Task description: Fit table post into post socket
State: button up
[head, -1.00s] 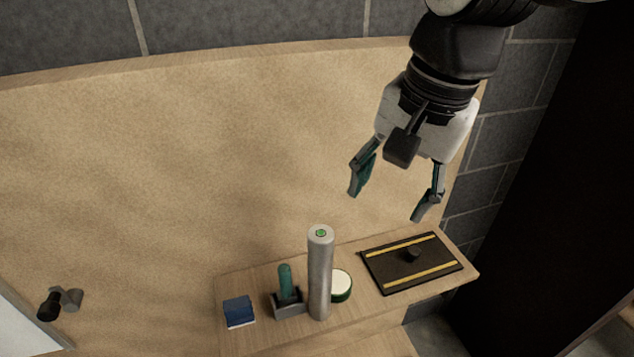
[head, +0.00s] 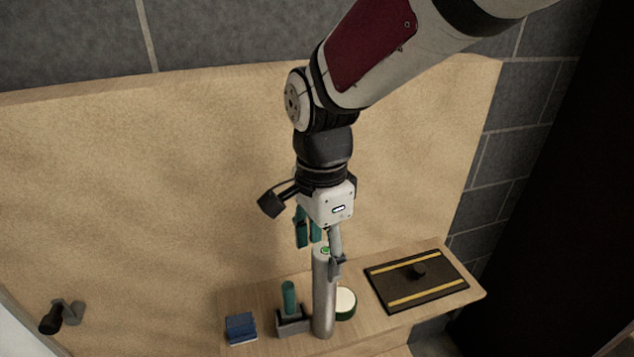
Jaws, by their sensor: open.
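The table post (head: 323,300) is a grey metal cylinder with a green mark on its top. It stands upright on the wooden shelf, in front of a round green-and-white item. My gripper (head: 319,250) is open and points down at the post's upper end. One teal-padded finger shows behind and left of the post's top, and the other is at its right side. I cannot tell whether they touch it. A black plate with two yellow stripes and a dark round piece in its middle, likely the post socket (head: 419,270), lies on the shelf's right part.
A blue block (head: 241,328) and a teal-handled tool in a grey holder (head: 291,312) stand left of the post. The round green-and-white item (head: 345,302) is close at its right. A tan panel (head: 150,190) rises behind the shelf (head: 385,334).

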aim_at(325, 274)
jog(key=shift+s+d+f, duration=0.1)
jog(key=shift+d+f, duration=0.1)
jog(key=shift+f, duration=1.3)
jog(key=shift+d+f, duration=0.2)
jog(key=shift+f, duration=1.25)
grip_shut()
